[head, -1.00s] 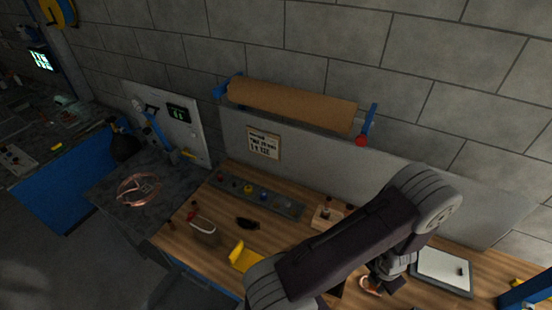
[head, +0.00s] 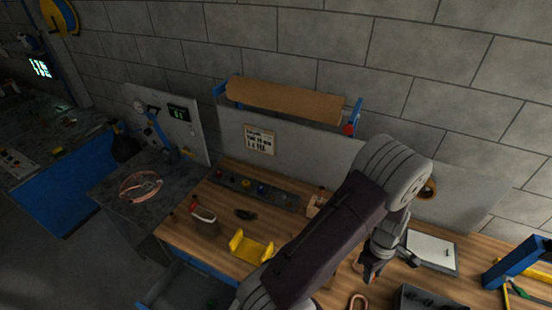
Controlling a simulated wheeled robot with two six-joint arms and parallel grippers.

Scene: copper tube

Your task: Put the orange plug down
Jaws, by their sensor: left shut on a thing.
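My left gripper (head: 371,272) hangs over the right part of the wooden bench, pointing down, below my dark arm. It is shut on a small orange-red thing (head: 368,281), which looks like the orange plug. Only a bit of it shows between the fingertips, and I cannot tell whether it touches the bench top. My right gripper is not in view.
A copper-coloured bent tube (head: 357,302) lies just below the gripper. A dark tray (head: 402,291) and a white-topped pad (head: 431,247) are to its right. A yellow holder (head: 250,248) and a socketed strip (head: 283,199) are left. A blue frame (head: 512,264) stands far right.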

